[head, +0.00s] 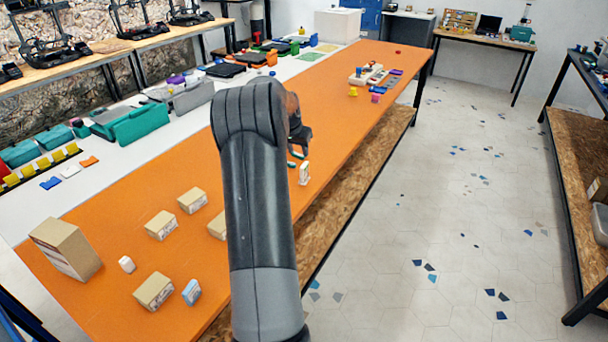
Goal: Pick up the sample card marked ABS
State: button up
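No marking ABS can be read at this size, so I cannot tell which thing is the named sample card. Small flat card-like pieces lie on the white surface at the left: a blue one (51,183), a white one (71,171) and an orange one (89,161). My gripper (300,148) is over the orange table (340,110), partly hidden behind my arm. Its opening cannot be made out. A small white upright piece (304,174) stands just below it in the picture, near the table's right edge. A small green piece (297,155) shows beside the gripper; contact is unclear.
Small cardboard boxes (161,225) and a larger carton (65,248) stand on the near table. A white-and-grey tray (367,75) with coloured pieces around it is at the far end. Green bins (140,124) line the left. The tiled floor (460,220) at right is open.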

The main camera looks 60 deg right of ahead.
aim_at(304, 165)
jog(key=x, duration=1.1)
jog(key=shift+s+d+f, duration=0.15)
jog(key=shift+s+d, duration=0.05)
jog(key=shift+s, duration=0.1)
jog(key=shift+c, duration=0.6)
grip_shut()
